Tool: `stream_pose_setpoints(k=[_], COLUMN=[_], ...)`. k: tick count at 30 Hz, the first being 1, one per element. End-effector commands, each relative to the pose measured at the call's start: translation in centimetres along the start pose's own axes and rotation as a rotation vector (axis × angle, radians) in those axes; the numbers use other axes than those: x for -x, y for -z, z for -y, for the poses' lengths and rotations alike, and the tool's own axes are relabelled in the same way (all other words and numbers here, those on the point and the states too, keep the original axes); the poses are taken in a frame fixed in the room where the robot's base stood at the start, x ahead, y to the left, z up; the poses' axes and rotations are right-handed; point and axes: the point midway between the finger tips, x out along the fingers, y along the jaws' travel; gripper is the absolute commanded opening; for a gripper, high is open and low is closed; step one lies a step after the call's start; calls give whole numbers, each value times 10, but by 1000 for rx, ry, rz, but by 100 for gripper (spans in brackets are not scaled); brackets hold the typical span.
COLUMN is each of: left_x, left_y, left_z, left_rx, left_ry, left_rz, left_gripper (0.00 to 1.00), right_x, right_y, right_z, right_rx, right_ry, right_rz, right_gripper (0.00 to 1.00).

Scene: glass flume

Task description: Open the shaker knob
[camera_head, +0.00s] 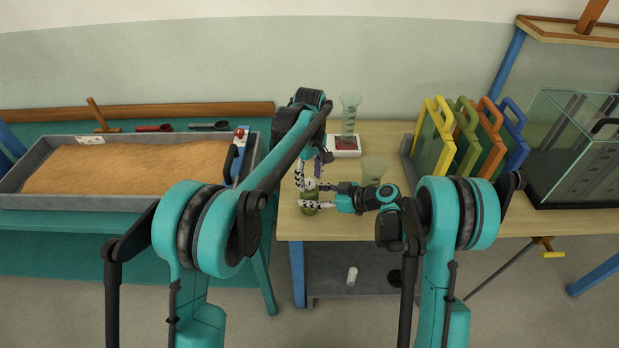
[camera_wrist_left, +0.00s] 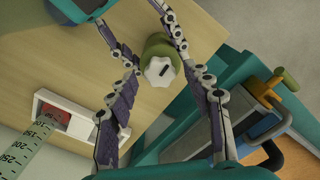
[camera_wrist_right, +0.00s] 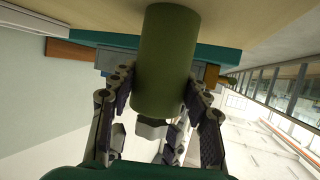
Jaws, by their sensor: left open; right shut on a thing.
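The shaker is a green cylinder (camera_head: 310,211) standing at the left front of the wooden table. Its white, lobed knob (camera_wrist_left: 158,71) with a dark slot faces my left wrist camera. My right gripper (camera_head: 314,196) comes in from the right and is shut on the shaker's green body (camera_wrist_right: 165,50), one finger on each side. My left gripper (camera_head: 311,179) reaches down from above and is open. In the left wrist view its fingers lie on either side of the knob, with a gap to it. In the head view the fingers mostly hide the knob.
A white scale (camera_head: 345,153) bears a graduated cylinder (camera_head: 350,108) behind my grippers. Coloured panels (camera_head: 436,140) and a glass tank (camera_head: 570,150) stand farther right. A sand trough (camera_head: 120,170) lies left.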

Motion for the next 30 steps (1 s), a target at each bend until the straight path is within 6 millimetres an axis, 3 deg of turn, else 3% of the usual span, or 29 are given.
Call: stream_pose_setpoints(k=[11, 15, 17, 30], left_x=[-6, -6, -6, -6], left_y=[0, 0, 0, 0], left_z=[0, 0, 0, 0], left_rx=[0, 0, 0, -73], left_ry=[0, 0, 0, 0], left_rz=[0, 0, 0, 0], left_gripper=[48, 11, 0, 0], right_x=[0, 0, 0, 0], right_y=[0, 0, 0, 0], right_z=[0, 0, 0, 0], right_rx=[0, 0, 0, 0], right_ry=[0, 0, 0, 0], right_rz=[1, 1, 1, 0], right_gripper=[14, 14, 14, 14])
